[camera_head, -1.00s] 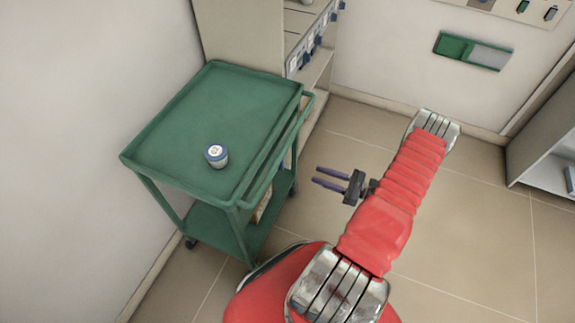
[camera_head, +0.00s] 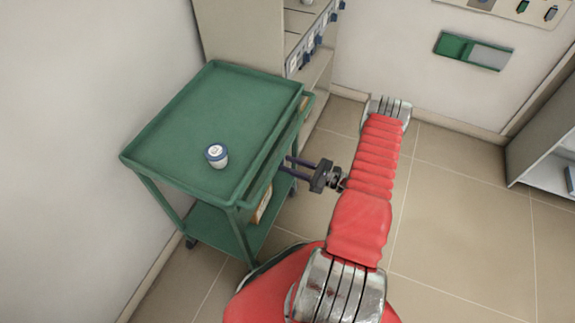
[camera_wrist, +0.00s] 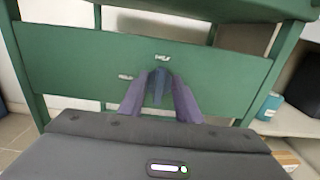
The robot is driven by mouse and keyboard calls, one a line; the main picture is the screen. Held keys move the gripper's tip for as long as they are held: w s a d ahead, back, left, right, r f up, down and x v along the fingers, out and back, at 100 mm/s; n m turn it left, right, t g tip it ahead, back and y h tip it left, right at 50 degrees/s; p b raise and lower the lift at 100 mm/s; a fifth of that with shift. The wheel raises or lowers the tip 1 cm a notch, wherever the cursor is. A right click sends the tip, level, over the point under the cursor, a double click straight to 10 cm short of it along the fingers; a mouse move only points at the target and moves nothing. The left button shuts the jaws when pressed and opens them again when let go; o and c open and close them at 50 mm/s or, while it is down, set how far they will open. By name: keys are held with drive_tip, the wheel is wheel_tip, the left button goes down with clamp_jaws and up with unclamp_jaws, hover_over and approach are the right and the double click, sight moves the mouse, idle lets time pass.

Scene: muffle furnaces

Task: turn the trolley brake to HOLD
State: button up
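The green trolley (camera_head: 222,118) stands at the left against the wall, with a green end panel (camera_wrist: 70,60) filling the wrist view. A small blue-purple lever (camera_wrist: 158,86), apparently the brake, stands roughly upright on this panel. One small pale label (camera_wrist: 162,57) is just above it and another (camera_wrist: 125,77) is to its left; I cannot read them. My gripper (camera_head: 286,164) is beside the trolley's right side, below the top. In the wrist view its purple fingers (camera_wrist: 158,92) are apart, one on each side of the lever. I cannot tell whether they touch it.
A jar (camera_head: 216,156) with a white and blue top sits on the trolley top. A shelf unit (camera_head: 312,70) stands behind the trolley. A blue container (camera_wrist: 268,106) is on a pale shelf at right. The tiled floor (camera_head: 440,230) at right is clear.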

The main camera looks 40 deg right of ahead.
drive_tip(key=shift+w+a, duration=0.25)
drive_tip(key=shift+w, duration=0.15)
drive_tip(key=shift+c, duration=0.5)
